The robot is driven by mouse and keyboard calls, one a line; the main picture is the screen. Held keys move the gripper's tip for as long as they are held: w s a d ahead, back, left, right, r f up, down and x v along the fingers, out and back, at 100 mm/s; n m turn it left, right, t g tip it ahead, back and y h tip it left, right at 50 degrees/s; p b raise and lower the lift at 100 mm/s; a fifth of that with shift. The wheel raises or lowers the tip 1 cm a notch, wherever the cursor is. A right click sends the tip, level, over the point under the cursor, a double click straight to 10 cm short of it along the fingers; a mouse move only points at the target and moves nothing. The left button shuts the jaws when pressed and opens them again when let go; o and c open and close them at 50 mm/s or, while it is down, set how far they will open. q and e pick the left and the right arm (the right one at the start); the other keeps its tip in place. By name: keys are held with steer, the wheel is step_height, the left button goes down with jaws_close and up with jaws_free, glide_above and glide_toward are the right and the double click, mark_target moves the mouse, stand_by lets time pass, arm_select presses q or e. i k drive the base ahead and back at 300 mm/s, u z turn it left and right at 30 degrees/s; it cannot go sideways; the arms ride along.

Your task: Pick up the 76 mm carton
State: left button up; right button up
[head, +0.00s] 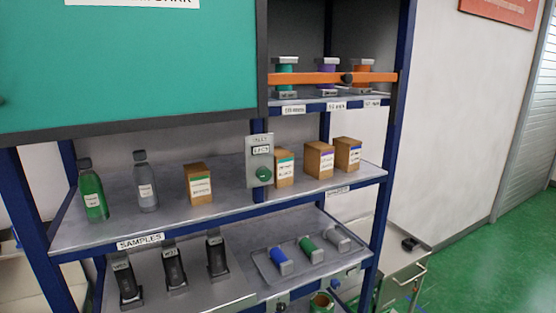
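Several brown cartons stand upright on the middle shelf. One carton (198,184) with a green-marked label stands alone near the shelf's middle. A second carton (285,168) is partly hidden behind a grey panel with a green button. A third carton (319,160) and a fourth carton (347,154) stand to its right, both with white labels bearing a coloured band. The print is too small to tell which one is the 76 mm carton. Neither of my grippers is in view.
The grey button panel (260,161) rises at the shelf front. A green bottle (92,191) and a clear bottle (145,183) stand at left. An orange bar (310,78) crosses the upper bay's spools. Black devices (174,267) and a tray (327,262) of rolls sit below.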

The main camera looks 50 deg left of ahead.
mark_target(283, 158)
steer(key=u, duration=1.25)
